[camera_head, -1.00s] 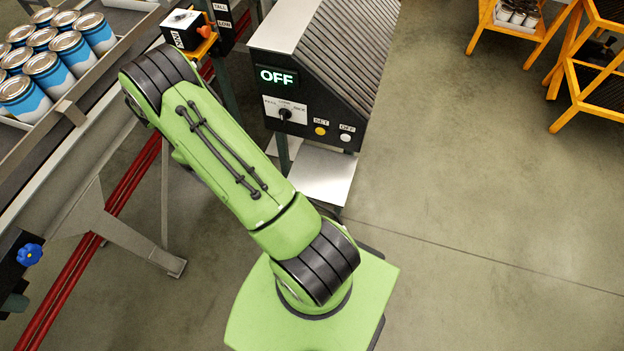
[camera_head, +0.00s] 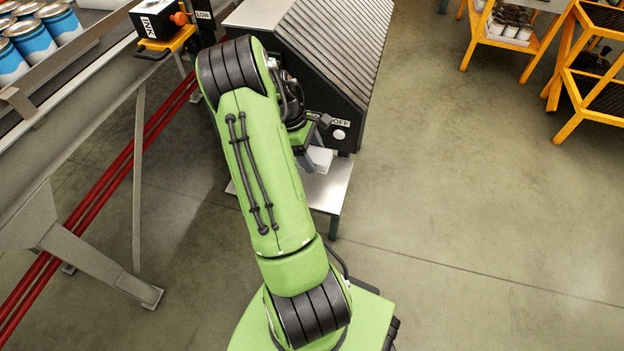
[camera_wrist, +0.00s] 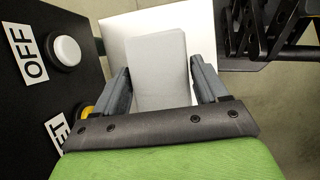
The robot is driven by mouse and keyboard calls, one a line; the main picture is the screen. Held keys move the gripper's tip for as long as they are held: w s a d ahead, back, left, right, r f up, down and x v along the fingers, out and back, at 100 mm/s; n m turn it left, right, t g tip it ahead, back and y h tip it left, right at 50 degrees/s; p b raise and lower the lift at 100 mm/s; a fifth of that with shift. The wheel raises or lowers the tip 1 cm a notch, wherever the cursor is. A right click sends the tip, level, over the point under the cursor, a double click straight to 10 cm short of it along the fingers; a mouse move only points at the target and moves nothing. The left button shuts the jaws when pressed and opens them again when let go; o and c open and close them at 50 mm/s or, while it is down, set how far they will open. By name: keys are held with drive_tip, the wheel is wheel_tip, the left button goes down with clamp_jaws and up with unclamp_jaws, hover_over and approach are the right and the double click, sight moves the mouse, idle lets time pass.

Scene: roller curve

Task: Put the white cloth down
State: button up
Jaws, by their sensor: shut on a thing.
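The white cloth (camera_wrist: 158,68) is a pale, flat-faced folded block between the two grey fingers of my gripper (camera_wrist: 163,82) in the wrist view. My gripper is shut on it. In the head view my gripper (camera_head: 312,142) is just right of my forearm, by the front of the machine, and a bit of the cloth (camera_head: 320,158) shows below it. Under the cloth lies the pale metal plate (camera_head: 332,185) at the machine's foot, also bright in the wrist view (camera_wrist: 118,38). I cannot tell whether the cloth touches the plate.
The dark machine (camera_head: 335,50) with a slatted side stands close to my gripper. Its white button (camera_wrist: 66,50) is left of the fingers. A conveyor (camera_head: 50,120) with blue cans runs along the left. Orange racks (camera_head: 590,80) stand far right.

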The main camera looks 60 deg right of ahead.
sight(315, 180)
wheel_tip(315, 180, down, 8)
drive_tip(key=shift+r+b, duration=0.25)
drive_tip(key=shift+b, duration=0.85)
drive_tip(key=shift+f, duration=0.15)
drive_tip(key=shift+f, duration=0.15)
drive_tip(key=o, duration=0.9)
drive_tip(key=shift+a+f, duration=0.1)
drive_tip(key=shift+o, duration=0.2)
drive_tip(key=shift+a, duration=0.1)
drive_tip(key=shift+f, duration=0.1)
drive_tip(key=p+v, duration=0.4)
drive_tip(key=v, duration=0.9)
drive_tip(key=shift+s, duration=0.15)
